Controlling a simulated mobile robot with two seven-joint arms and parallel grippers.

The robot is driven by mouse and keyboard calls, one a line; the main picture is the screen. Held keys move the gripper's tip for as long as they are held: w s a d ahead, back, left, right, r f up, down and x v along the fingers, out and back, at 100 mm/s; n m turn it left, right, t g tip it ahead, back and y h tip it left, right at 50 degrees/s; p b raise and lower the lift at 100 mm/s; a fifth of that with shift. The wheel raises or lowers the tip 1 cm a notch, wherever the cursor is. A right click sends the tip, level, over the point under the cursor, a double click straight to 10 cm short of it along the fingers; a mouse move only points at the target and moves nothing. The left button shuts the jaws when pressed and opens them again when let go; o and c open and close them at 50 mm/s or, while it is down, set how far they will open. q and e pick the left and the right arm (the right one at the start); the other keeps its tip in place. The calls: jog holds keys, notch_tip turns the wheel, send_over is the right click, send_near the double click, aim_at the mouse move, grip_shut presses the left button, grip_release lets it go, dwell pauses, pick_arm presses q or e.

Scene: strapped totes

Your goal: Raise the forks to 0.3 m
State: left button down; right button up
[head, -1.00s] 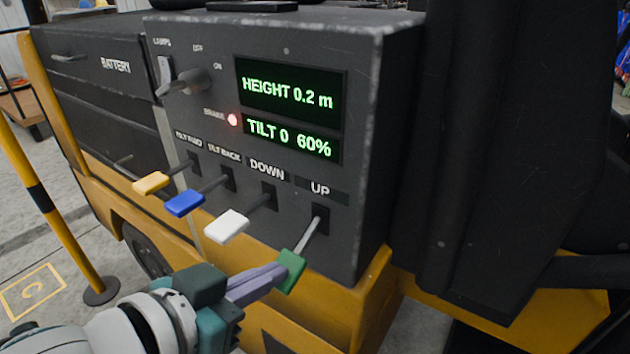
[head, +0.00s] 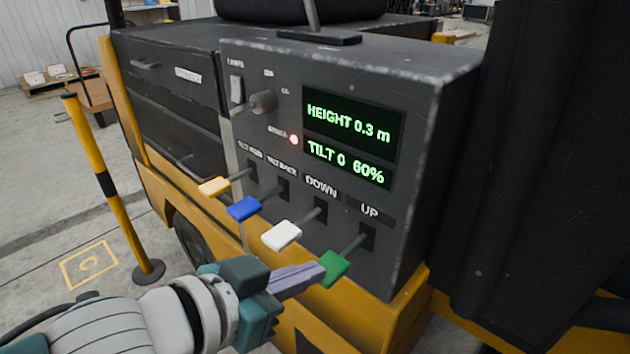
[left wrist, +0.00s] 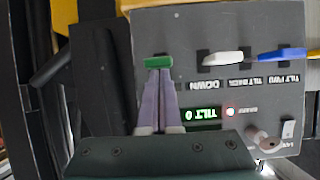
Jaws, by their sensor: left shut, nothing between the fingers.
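The forklift's control panel (head: 270,215) fills the middle of the head view. Its upper display (head: 350,124) reads HEIGHT 0.3 m and its lower display (head: 345,163) reads TILT 0 60%. The green UP lever (head: 334,268) sticks out at the panel's lower right; it also shows in the left wrist view (left wrist: 158,62). The white DOWN lever (head: 282,235) is just left of it. My left gripper (head: 318,272) is shut and empty, its purple fingertips at the green knob, seemingly touching it. My right gripper is not in view.
A blue lever (head: 244,209) and a yellow lever (head: 214,187) stand further left. A red brake light (head: 294,140) glows beside the displays. A yellow and black post (head: 112,190) stands on the floor at left, near a floor marking (head: 90,264).

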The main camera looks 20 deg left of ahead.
pick_arm(q)
jog(key=v, duration=0.9)
jog(key=shift+s+f+p, duration=0.2)
jog(key=shift+s+p, duration=0.25)
jog(key=shift+s, duration=0.1)
jog(key=shift+a, duration=0.1)
jog(key=s+a+r+n+g+y+p, duration=0.2)
jog(key=s+r+g+y+p, duration=0.2)
jog(key=s+r+g+p, duration=0.55)
notch_tip(320, 180, up, 36)
jog(key=s+t+p, duration=0.1)
jog(key=p, duration=3.3)
jog(key=shift+p, duration=0.35)
jog(key=shift+s+a, duration=0.1)
jog(key=shift+a, duration=0.05)
